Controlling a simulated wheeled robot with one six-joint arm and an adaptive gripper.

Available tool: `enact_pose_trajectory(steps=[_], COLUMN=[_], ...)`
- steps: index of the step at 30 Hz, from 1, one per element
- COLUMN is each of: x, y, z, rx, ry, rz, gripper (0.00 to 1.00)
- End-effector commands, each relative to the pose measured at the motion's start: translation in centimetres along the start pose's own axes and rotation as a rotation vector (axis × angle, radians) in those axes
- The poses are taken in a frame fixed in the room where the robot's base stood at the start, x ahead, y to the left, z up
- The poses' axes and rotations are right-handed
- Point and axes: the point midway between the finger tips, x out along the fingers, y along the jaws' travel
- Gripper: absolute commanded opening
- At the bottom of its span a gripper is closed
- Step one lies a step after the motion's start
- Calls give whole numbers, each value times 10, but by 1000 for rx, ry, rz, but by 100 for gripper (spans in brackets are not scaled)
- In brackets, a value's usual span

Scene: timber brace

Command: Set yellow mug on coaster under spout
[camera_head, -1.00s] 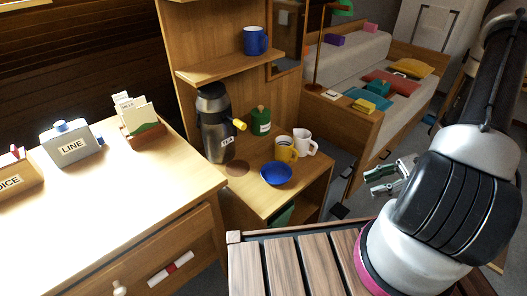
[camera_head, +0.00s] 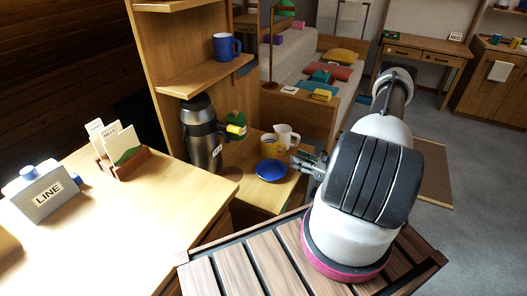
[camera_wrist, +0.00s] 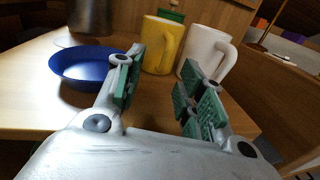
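The yellow mug (camera_head: 269,147) stands upright on the low wooden shelf top, beside a white mug (camera_head: 287,136). In the wrist view the yellow mug (camera_wrist: 162,46) is ahead, beyond my fingertips. My gripper (camera_head: 310,163) is open and empty at the right edge of the shelf top; in the wrist view its green-padded fingers (camera_wrist: 163,92) are spread apart, touching no mug.
A blue bowl (camera_head: 271,170) sits in front of the yellow mug, left of my fingers in the wrist view (camera_wrist: 85,70). A green canister (camera_head: 236,121) stands behind the spout. A blue mug (camera_head: 226,46) is on the upper shelf. The desk (camera_head: 110,225) fills the left.

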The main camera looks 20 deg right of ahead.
Motion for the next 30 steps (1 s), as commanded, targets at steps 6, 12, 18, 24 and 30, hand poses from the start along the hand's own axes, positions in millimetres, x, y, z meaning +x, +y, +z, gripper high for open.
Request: enact_pose_trajectory(steps=[6,12,18,24,30], x=[13,38,69,80,79], y=[-5,-5,-6,-7,-7], z=[8,11,16,16,16], rx=[-3,-5,-5,-4,-3], ry=[-29,-28,-28,-28,-28], rz=[-20,-18,-18,-20,-20], gripper=[39,39,39,39,30])
